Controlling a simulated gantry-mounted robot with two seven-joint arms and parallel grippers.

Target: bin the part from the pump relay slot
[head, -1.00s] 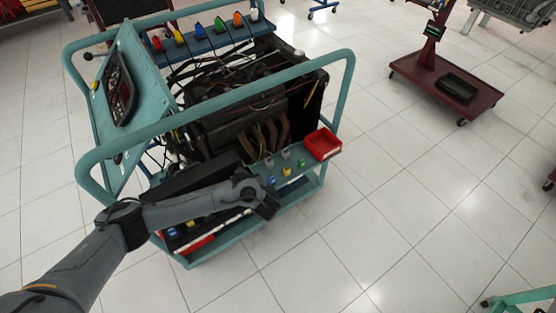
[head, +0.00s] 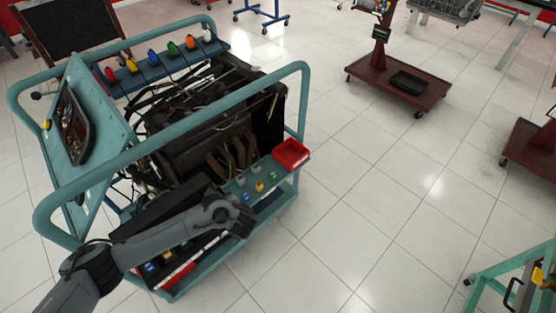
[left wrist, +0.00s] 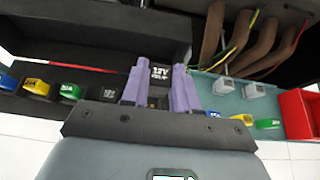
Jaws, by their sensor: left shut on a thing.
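My left gripper (left wrist: 158,92) has two purple fingers. It is shut on a black relay (left wrist: 160,73) marked "12V", which sits between the fingertips. I cannot tell whether the relay is seated or lifted clear. In the head view the left gripper (head: 242,222) is low over the engine trainer's front shelf, and the relay is hidden there. A red open bin (head: 290,154) stands at the right end of that shelf; it also shows at the right edge of the left wrist view (left wrist: 300,112). My right gripper is not in view.
Blue, yellow and green fuses (left wrist: 37,87) and another black relay (left wrist: 112,95) sit left of the gripper. Grey, yellow and green parts (head: 259,187) lie between gripper and bin. The trainer's teal rail (head: 190,110) arches above the shelf. Open floor lies to the right.

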